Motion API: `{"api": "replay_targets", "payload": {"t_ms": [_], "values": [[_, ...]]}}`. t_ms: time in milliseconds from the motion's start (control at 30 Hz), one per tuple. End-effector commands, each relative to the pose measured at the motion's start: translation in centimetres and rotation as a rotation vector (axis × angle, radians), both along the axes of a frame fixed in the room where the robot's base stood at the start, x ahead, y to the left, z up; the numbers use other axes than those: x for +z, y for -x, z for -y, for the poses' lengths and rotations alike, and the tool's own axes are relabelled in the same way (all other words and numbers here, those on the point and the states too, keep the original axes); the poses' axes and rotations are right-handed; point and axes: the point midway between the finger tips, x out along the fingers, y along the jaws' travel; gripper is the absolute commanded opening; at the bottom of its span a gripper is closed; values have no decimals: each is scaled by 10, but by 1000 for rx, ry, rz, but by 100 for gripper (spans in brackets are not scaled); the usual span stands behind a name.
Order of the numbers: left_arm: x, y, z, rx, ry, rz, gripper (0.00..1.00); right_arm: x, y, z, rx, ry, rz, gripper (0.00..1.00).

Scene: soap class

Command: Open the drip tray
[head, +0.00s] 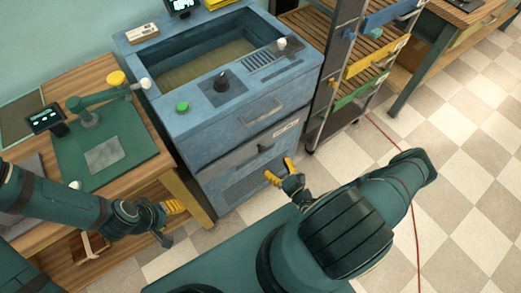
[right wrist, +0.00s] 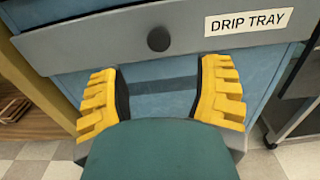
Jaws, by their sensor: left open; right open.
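The drip tray (head: 240,159) is a grey front panel low on the blue cabinet, under a blue drawer front. It looks pushed in. Its round black knob (head: 265,148) is also in the right wrist view (right wrist: 158,39), left of the white "DRIP TRAY" label (right wrist: 248,22). My right gripper (head: 281,171) is open and empty, just in front of and below the panel. In the right wrist view its yellow fingers (right wrist: 160,78) are spread, with the knob beyond and between them, apart from both. My left gripper (head: 170,222) is open and empty beside the wooden bench, left of the cabinet.
The blue cabinet (head: 215,125) has a basin, a green button and a metal handle above the tray. A wooden bench (head: 100,80) stands at left. A rack (head: 345,75) with coloured bins stands at right. Checkered floor (head: 460,150) is open at right, crossed by a red cable.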

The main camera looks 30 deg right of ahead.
Motion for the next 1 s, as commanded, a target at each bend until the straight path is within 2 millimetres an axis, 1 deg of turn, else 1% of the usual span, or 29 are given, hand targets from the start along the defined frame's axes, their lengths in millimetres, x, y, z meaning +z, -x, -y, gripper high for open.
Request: {"api": "replay_targets", "payload": {"t_ms": [33,200,300,433,600,900,933,967,1000], "values": [[-2,0,0,0,0,1,57,-1,-11,-2,2,-1,1,66],[-7,-1,0,1,-1,3,57,-1,-44,-5,3,-1,1,66],[-10,-2,-1,2,-2,4,57,-1,-61,-6,3,-1,0,66],[-13,-2,-1,2,-2,5,57,-1,-78,-7,3,1,0,66],[-14,-3,-1,3,-2,6,57,0,-90,-8,3,0,0,66],[-14,-3,-1,3,-2,7,57,0,-92,-8,2,-1,-1,66],[-14,-3,-1,3,-2,7,57,0,-92,-8,2,-1,-1,67],[-14,-3,-1,3,-2,7,57,0,-92,-8,2,-1,-1,57],[-14,-3,-1,3,-2,7,57,0,-92,-8,3,-1,-1,43]]}}
